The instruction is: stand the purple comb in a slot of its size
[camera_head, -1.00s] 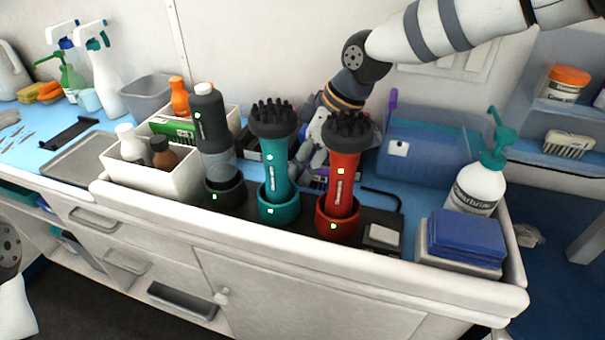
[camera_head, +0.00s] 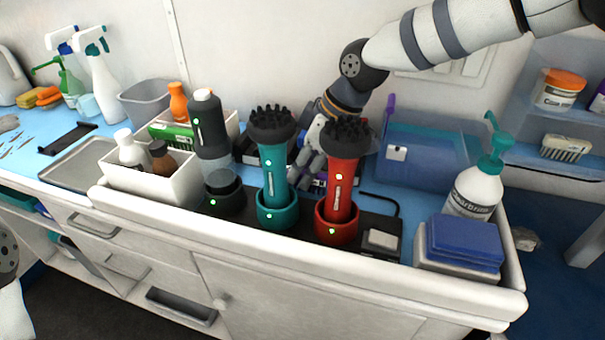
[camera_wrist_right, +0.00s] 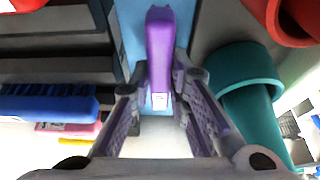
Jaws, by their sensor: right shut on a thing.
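The purple comb (camera_wrist_right: 160,50) stretches forward between the two fingers of my right gripper (camera_wrist_right: 160,108) in the right wrist view. The gripper is shut on it. In the head view my right gripper (camera_head: 307,165) is low behind the teal and red tools, which partly hide it. A bit of purple (camera_head: 320,181) shows between those tools. A dark slotted holder (camera_wrist_right: 55,55) is left of the comb in the wrist view, with a blue-bristled or toothed piece (camera_wrist_right: 48,106) beside it. The slot sizes cannot be told. My left gripper is out of view.
The teal tool (camera_head: 275,170) and red tool (camera_head: 342,180) stand in cups in front of my right gripper. A dark bottle (camera_head: 210,125) is to the left. A blue translucent bin (camera_head: 430,155), with a purple upright piece (camera_head: 390,108) at its corner, is to the right.

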